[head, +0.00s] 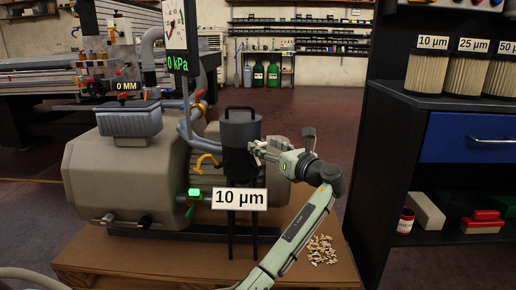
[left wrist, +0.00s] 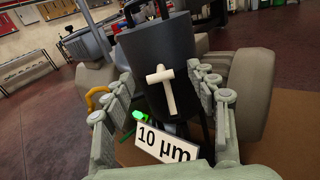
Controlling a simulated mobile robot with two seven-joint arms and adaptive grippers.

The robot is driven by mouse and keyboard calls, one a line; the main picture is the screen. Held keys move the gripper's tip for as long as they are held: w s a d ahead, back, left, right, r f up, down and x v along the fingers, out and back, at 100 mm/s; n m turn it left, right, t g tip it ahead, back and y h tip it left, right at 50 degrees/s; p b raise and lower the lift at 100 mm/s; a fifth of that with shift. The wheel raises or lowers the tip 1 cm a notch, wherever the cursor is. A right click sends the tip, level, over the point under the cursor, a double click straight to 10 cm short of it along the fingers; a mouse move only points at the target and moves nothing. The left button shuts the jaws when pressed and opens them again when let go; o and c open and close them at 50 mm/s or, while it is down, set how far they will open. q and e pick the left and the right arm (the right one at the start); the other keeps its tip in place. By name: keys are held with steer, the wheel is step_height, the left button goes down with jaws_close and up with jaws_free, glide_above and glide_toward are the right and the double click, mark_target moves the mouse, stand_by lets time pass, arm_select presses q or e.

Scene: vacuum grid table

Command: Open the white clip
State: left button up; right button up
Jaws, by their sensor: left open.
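The white clip (left wrist: 162,90) is a cream T-shaped latch on the front of the dark filter canister (left wrist: 158,50). The canister (head: 240,130) stands upright beside the pump in the head view, with a "10 µm" label (head: 240,199) below it. My left gripper (head: 259,150) is at the canister's right side. In the left wrist view my left gripper (left wrist: 162,76) is open, one finger on each side of the clip, with visible gaps and nothing held. In the head view the clip is hard to tell from the fingers. My right gripper is not in view.
The large beige vacuum pump (head: 120,185) sits on a wooden base (head: 120,252) left of the canister. A green-handled valve (head: 195,193) and a yellow handle (head: 207,161) are close by. A dark shelf unit (head: 385,150) with filters on top stands at right. Small pellets (head: 322,250) lie on the base.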

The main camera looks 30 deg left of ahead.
mark_target(258, 143)
arm_select(q)
steer(key=shift+b+x, duration=0.4)
steer(key=shift+x, duration=1.6)
steer(key=shift+f, duration=0.1)
jaws_close()
